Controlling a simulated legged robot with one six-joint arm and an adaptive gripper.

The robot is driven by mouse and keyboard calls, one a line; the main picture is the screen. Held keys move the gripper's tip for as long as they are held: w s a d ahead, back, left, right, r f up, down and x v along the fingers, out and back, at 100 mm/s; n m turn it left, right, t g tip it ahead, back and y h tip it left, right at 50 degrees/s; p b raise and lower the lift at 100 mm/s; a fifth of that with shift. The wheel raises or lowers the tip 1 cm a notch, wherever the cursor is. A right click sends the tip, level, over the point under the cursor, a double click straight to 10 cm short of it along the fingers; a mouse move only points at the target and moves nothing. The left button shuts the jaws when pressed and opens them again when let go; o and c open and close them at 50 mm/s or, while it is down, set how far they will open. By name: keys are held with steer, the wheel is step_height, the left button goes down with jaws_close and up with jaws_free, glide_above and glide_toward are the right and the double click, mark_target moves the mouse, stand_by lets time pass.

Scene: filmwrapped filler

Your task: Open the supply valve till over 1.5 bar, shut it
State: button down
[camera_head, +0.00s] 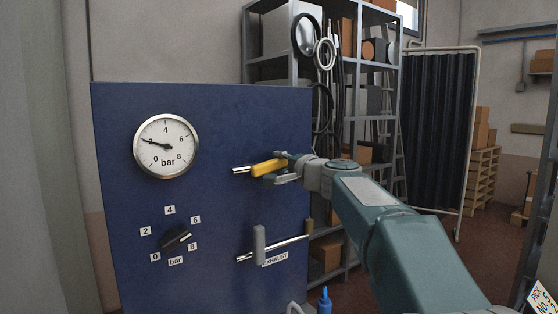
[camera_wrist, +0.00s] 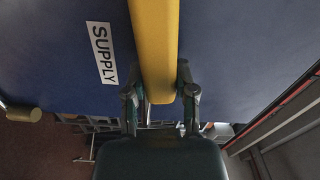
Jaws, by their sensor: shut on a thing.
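The supply valve's yellow lever (camera_head: 266,167) lies nearly in line with its silver pipe stub (camera_head: 241,170) on the blue panel (camera_head: 215,125). In the wrist view the lever (camera_wrist: 155,45) runs down between my fingers, beside the SUPPLY label (camera_wrist: 103,53). My gripper (camera_head: 284,168) is shut on the lever's free end; its fingers also show in the wrist view (camera_wrist: 161,94). The round gauge (camera_head: 166,147) has its needle at about the 2 bar mark. The valve body behind the lever is mostly hidden.
Below, the grey exhaust lever (camera_head: 259,245) stands upright across its pipe, above the EXHAUST label (camera_head: 275,259). A black knob (camera_head: 176,237) with a bar scale is at lower left. A metal shelf (camera_head: 372,95) stands behind the panel.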

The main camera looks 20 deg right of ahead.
steer(key=shift+w+d+f, duration=0.1)
steer(key=shift+f, duration=0.15)
stand_by(0.3)
steer(key=shift+c, duration=2)
jaws_free()
steer(key=v, duration=1.2)
